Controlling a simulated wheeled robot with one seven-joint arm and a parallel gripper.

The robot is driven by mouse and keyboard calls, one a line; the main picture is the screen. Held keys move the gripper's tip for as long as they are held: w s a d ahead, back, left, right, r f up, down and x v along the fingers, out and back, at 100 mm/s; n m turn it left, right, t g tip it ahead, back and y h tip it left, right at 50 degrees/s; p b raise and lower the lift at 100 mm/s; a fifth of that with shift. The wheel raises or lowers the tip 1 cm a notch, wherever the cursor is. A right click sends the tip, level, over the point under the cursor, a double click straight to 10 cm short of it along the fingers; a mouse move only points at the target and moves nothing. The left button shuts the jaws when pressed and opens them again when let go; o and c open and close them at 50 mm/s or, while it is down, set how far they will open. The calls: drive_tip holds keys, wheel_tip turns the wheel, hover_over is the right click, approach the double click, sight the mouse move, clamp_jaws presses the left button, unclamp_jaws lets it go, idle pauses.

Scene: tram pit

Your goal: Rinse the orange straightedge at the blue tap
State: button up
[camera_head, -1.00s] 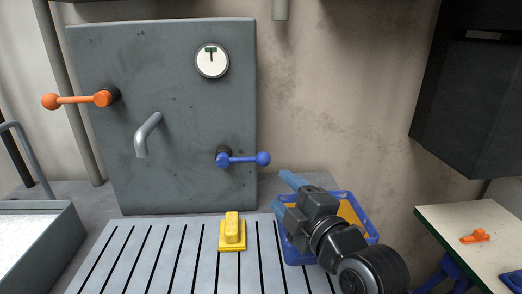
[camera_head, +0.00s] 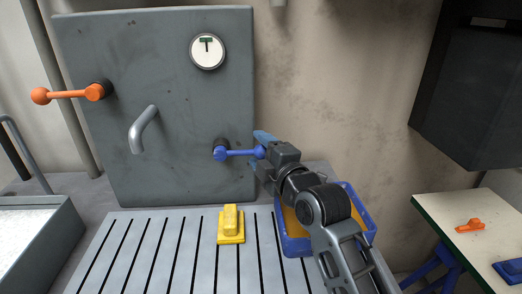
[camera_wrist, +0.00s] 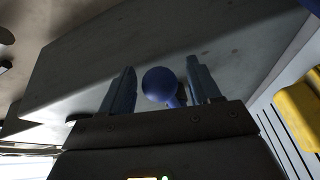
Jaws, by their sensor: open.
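The blue tap (camera_head: 235,154) is a lever with a ball knob on the lower right of the grey panel. It points right. My gripper (camera_head: 261,150) is at its ball end. In the wrist view the blue ball (camera_wrist: 160,86) shows between my two open fingers (camera_wrist: 162,80), with a gap on at least the left side. A bent grey spout (camera_head: 143,129) sticks out of the panel, and I see no water from it. An orange item (camera_head: 470,225) lies on the side table; I cannot tell whether it is the straightedge. Something orange also shows inside the blue crate (camera_head: 296,246).
An orange lever (camera_head: 70,94) and a round gauge (camera_head: 207,51) are on the grey panel. A yellow block with a grip (camera_head: 231,225) sits on the slotted grey top (camera_head: 170,240). A grey tub (camera_head: 52,240) stands left. A dark cabinet (camera_head: 468,95) hangs at right.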

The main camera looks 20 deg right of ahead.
drive_tip(key=shift+c, duration=0.3)
clamp_jaws()
idle(0.3)
